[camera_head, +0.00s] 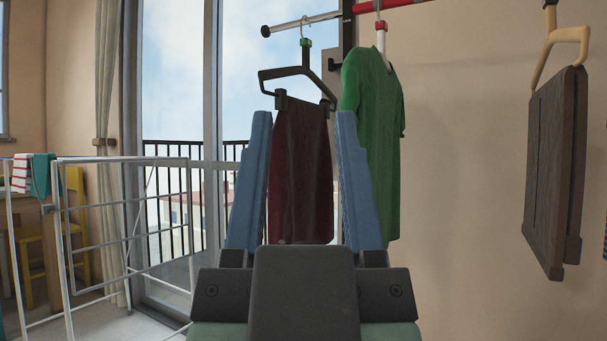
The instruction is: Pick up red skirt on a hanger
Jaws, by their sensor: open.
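The red skirt (300,175) is dark red and hangs by clips from a dark hanger (287,72) with a green piece under its hook. The hook hangs on a rail (303,22) at the top. My gripper (303,125) is open, its two blue fingers pointing up, one on each side of the skirt in the picture. I cannot tell how far the skirt is beyond the fingertips.
A green T-shirt (377,140) hangs just right of the skirt, partly behind the right finger. A white drying rack (125,220) stands at the left by a glass door. Plain wall lies between the hanging clothes.

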